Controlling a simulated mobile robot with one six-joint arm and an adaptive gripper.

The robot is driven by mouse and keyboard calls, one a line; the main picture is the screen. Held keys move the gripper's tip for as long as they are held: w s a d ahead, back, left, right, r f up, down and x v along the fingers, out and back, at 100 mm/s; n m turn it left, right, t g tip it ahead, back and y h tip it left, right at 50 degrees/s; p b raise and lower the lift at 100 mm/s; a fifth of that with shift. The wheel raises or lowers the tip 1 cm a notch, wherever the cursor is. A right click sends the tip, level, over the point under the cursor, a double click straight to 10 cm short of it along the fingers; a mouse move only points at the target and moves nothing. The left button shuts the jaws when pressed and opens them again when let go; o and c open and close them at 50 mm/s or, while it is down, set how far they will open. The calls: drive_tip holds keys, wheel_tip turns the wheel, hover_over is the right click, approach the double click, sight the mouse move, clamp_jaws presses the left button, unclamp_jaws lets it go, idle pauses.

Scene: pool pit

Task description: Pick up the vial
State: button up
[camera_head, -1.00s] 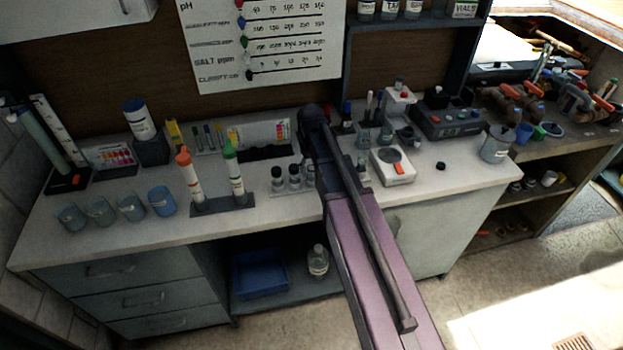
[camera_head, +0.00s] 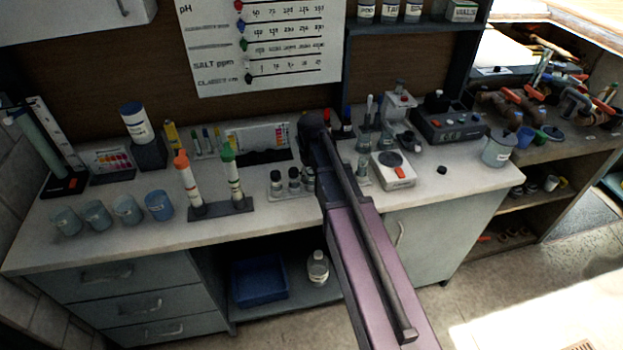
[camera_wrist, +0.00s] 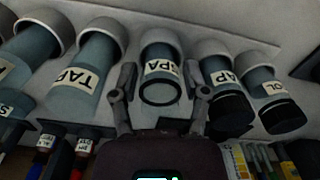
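A vial labelled SPA (camera_wrist: 161,70) is in the middle of the wrist view, with a dark ring at its near end. My gripper (camera_wrist: 160,72) is open, with one finger on each side of this vial and small gaps showing. Vials labelled TAP (camera_wrist: 75,80) and others with dark caps (camera_wrist: 230,112) stand beside it. In the head view, small dark-capped vials (camera_head: 276,184) stand on the counter left of my arm. My gripper is hidden behind my arm there.
The white counter (camera_head: 120,237) holds several blue cups (camera_head: 159,204), a rack with orange- and green-topped tubes (camera_head: 222,208), and a white device (camera_head: 394,172) right of my arm. A blue bin (camera_head: 260,283) and a bottle (camera_head: 317,268) sit on the lower shelf.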

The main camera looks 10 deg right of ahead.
drive_tip(key=c, duration=0.6)
drive_tip(key=shift+r, duration=0.2)
wheel_tip(320, 180, up, 4)
drive_tip(key=p, duration=0.4)
drive_tip(key=shift+f, duration=0.15)
drive_tip(key=s+d, duration=0.1)
drive_tip(key=s, duration=0.9)
drive_tip(key=s+d+r+p, duration=0.1)
drive_tip(key=s, duration=0.4)
drive_tip(key=shift+s+d, duration=0.35)
drive_tip(key=shift+s, duration=0.05)
drive_tip(key=shift+r, duration=0.15)
wheel_tip(320, 180, up, 3)
drive_tip(key=p, duration=0.3)
drive_tip(key=shift+r, duration=0.1)
